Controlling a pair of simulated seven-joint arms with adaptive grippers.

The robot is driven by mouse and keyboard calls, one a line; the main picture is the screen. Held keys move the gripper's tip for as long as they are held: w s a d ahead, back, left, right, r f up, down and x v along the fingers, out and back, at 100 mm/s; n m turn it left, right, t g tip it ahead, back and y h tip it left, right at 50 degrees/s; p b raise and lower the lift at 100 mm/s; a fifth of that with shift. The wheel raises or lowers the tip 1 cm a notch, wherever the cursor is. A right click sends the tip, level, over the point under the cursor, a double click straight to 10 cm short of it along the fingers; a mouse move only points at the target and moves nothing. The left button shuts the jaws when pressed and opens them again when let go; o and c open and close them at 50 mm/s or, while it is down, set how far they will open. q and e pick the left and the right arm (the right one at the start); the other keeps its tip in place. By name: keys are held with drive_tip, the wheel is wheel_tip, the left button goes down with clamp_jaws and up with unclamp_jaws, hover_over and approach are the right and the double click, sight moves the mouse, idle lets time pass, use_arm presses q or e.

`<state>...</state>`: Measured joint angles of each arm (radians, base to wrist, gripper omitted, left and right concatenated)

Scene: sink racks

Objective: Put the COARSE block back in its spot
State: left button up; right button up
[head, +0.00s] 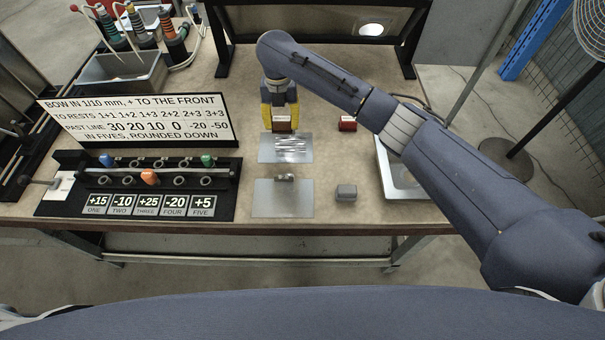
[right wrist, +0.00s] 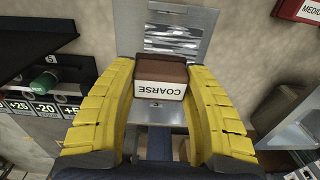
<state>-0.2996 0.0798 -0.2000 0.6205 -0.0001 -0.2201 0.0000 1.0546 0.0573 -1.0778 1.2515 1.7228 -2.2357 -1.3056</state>
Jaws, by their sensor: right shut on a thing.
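The COARSE block (right wrist: 160,80) is a brown block with a white label, and it also shows in the head view (head: 283,122). My right gripper (head: 280,112) is shut on it, with one yellow finger on each side; the gripper fills the lower part of the right wrist view (right wrist: 160,88). In the head view the block appears at the back edge of a metal plate (head: 265,155) with a bright, streaked patch. I cannot tell whether it touches anything below. The block's own spot cannot be made out. My left gripper is not in view.
A red block (head: 347,123) lies right of the gripper; its label reads MEDI in the right wrist view. A second metal plate (head: 283,208) and a grey block (head: 346,192) are in front. A white tray (head: 398,192) is at right, a lettered sign (head: 135,120) and peg rack (head: 150,192) at left.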

drive_tip(key=w+d+r+m, duration=0.3)
drive_tip(key=d+m, duration=0.2)
drive_tip(key=d, duration=1)
drive_tip(key=w+d+r+m, duration=0.2)
drive_tip(key=d+r+m, duration=0.25)
drive_tip(key=d, duration=1.05)
drive_tip(key=w+d+r+m, duration=0.3)
drive_tip(key=d+m, duration=0.2)
drive_tip(key=d, duration=1)
drive_tip(key=f+m, duration=0.1)
drive_tip(key=f, duration=0.5)
drive_tip(key=f+m, duration=0.1)
drive_tip(key=f, duration=0.6)
drive_tip(key=f+m, duration=0.1)
drive_tip(key=f, duration=0.6)
drive_tip(key=shift+s+d+m, duration=0.25)
drive_tip(key=shift+s, duration=0.05)
drive_tip(key=shift+f, duration=0.1)
drive_tip(key=o, duration=1.2)
drive_tip(key=shift+c, duration=0.2)
